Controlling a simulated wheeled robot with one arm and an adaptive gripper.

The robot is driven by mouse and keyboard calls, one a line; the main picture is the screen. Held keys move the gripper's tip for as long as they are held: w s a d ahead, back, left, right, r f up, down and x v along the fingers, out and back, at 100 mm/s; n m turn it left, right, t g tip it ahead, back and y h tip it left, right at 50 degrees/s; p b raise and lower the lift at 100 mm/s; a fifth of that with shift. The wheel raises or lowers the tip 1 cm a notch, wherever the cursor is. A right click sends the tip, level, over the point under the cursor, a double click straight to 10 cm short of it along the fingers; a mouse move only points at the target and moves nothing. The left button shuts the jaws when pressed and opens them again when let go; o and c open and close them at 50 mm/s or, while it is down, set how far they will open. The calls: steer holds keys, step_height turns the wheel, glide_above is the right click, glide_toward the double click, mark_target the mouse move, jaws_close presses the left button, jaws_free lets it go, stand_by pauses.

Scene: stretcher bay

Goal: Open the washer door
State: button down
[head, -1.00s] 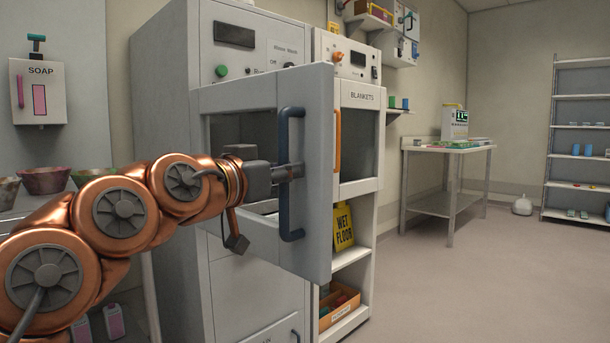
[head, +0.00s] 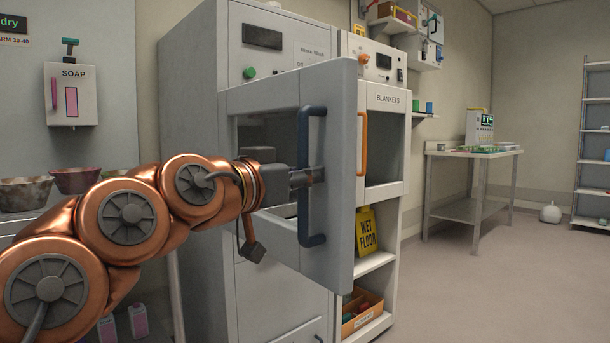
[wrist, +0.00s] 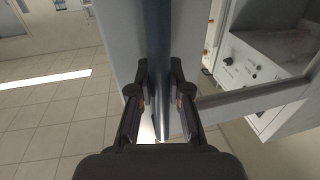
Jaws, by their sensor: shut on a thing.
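The washer (head: 275,75) is the tall grey cabinet in the middle of the head view, with a dark display and a green knob at its top. Its door (head: 338,235) stands swung open, out from the cabinet, and shows part of the dark opening behind it. A dark blue vertical bar handle (head: 305,224) is on the door. My gripper (head: 316,175) is shut on the handle near its middle. In the wrist view, my gripper (wrist: 160,100) has a finger on each side of the handle (wrist: 157,45).
A blankets cabinet (head: 388,99) with an orange handle stands right beside the washer. A yellow wet floor sign (head: 367,232) and an orange bin (head: 361,320) are on its lower shelves. A metal table (head: 475,153) stands farther back.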

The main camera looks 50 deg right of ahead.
mark_target(302, 110)
steer(key=shift+s+d+f, duration=0.15)
steer(key=shift+s+f, duration=0.05)
steer(key=shift+f, duration=0.15)
steer(key=c, duration=1.4)
jaws_free()
steer(key=shift+c, duration=0.2)
steer(key=o, duration=0.3)
steer(key=shift+r, duration=0.15)
steer(key=shift+o, duration=0.2)
steer(key=shift+w, duration=0.1)
steer(key=shift+r, duration=0.1)
step_height(302, 110, up, 9)
steer(key=shift+f, duration=0.1)
steer(key=shift+r, duration=0.6)
